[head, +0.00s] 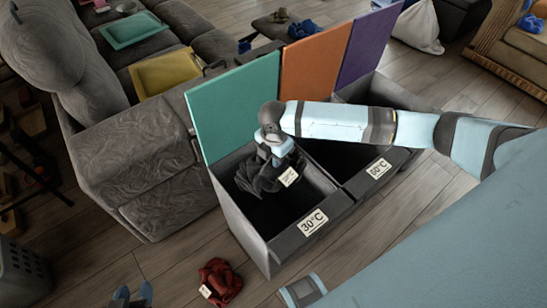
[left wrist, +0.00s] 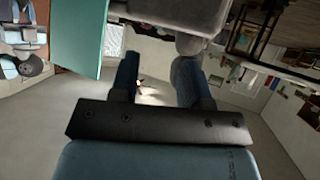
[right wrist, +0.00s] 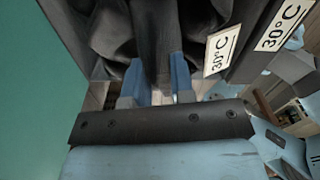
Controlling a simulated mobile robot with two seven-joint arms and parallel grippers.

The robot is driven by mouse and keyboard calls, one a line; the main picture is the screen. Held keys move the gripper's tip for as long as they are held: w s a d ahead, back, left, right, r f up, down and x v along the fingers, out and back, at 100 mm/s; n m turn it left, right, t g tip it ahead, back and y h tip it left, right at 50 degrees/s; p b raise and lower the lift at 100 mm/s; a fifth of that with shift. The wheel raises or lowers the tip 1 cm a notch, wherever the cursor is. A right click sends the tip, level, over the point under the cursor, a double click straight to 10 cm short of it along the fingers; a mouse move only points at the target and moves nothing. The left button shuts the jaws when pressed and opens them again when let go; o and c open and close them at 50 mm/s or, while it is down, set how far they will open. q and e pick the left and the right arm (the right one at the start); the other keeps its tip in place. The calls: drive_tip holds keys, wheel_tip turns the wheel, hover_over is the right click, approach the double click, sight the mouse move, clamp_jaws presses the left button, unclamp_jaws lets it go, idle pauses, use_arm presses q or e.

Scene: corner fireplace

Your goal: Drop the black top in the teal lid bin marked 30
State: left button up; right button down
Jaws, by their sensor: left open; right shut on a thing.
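The black top (head: 258,177) is a crumpled dark cloth with a white tag. My right gripper (head: 270,158) is shut on it, and the cloth hangs at the opening of the 30°C bin (head: 243,228). I cannot tell how deep it hangs. This bin is dark grey with its teal lid (head: 235,105) raised behind. In the right wrist view the black top (right wrist: 110,35) hangs beyond the fingers, its tag reading 30°C beside the bin's label.
A 60°C bin (head: 358,193) with an orange lid (head: 316,65) adjoins on the right; a purple lid (head: 369,42) stands beyond. A red garment (head: 220,282) lies on the floor in front. A grey sofa (head: 140,150) with teal and yellow trays stands at the left.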

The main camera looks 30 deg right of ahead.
use_arm(q)
drive_tip(key=shift+w+d+f+b, duration=0.15)
drive_tip(key=shift+d+f+b, duration=0.1)
drive_tip(key=shift+b, duration=0.5)
use_arm(e)
drive_tip(key=shift+f, duration=4)
drive_tip(key=c, duration=0.9)
unclamp_jaws()
wheel_tip(320, 180, up, 13)
drive_tip(key=p, duration=0.3)
drive_tip(key=shift+f, duration=0.15)
drive_tip(key=shift+r+p, duration=0.3)
drive_tip(key=shift+r, duration=0.05)
use_arm(q)
drive_tip(key=shift+a, duration=0.4)
use_arm(e)
drive_tip(key=shift+r, duration=0.2)
